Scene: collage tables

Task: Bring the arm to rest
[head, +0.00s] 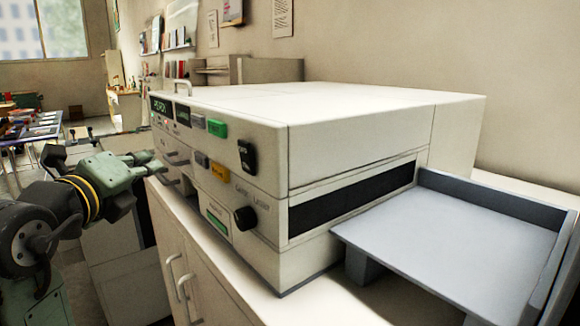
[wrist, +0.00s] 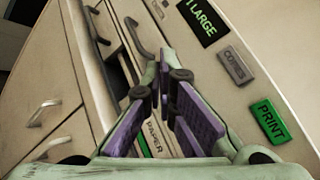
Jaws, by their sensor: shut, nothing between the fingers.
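My gripper (head: 146,168) is in front of the left part of a large cream copier's front panel in the head view. My arm comes in from the left edge. In the wrist view, the purple-padded fingers of my gripper (wrist: 164,78) come together at the tips, with nothing held. They point at the copier front (wrist: 195,65), close to its drawer handles (wrist: 137,37). Whether the tips touch the copier cannot be told.
The copier (head: 360,105) stands on a cream cabinet (head: 225,295) with handles. A grey tray (head: 440,245) juts out at its right. A green PRINT button (wrist: 270,122) is right of the fingers in the wrist view. Tables (head: 35,130) stand far left.

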